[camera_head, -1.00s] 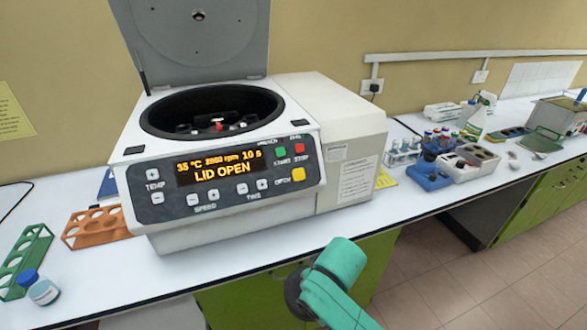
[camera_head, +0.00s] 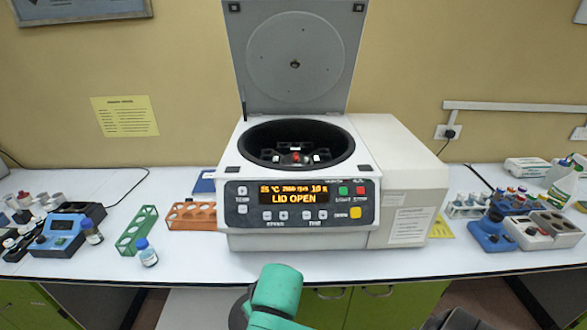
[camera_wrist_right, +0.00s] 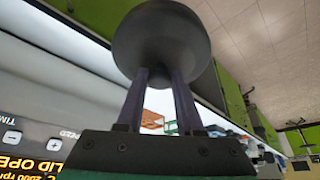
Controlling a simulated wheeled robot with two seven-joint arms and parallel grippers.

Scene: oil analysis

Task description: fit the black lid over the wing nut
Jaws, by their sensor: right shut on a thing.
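In the right wrist view my right gripper (camera_wrist_right: 160,78) is shut on the black lid (camera_wrist_right: 162,38), a round dark piece held at the fingertips. The centrifuge display shows at the left edge of that view. In the head view the centrifuge (camera_head: 410,165) stands with its cover up and its bowl (camera_head: 254,157) open. Small dark, white and red parts sit inside the bowl. The wing nut cannot be made out clearly; a small red part (camera_head: 296,157) is near the bowl's middle. Neither gripper can be made out in the head view.
The raised cover (camera_head: 265,70) stands behind the bowl. An orange rack (camera_head: 190,216), a green rack (camera_head: 135,229) and a blue-capped bottle (camera_head: 148,256) are left of the centrifuge. Tubes and blue equipment (camera_head: 492,234) stand to the right. A bare bench strip runs along the front.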

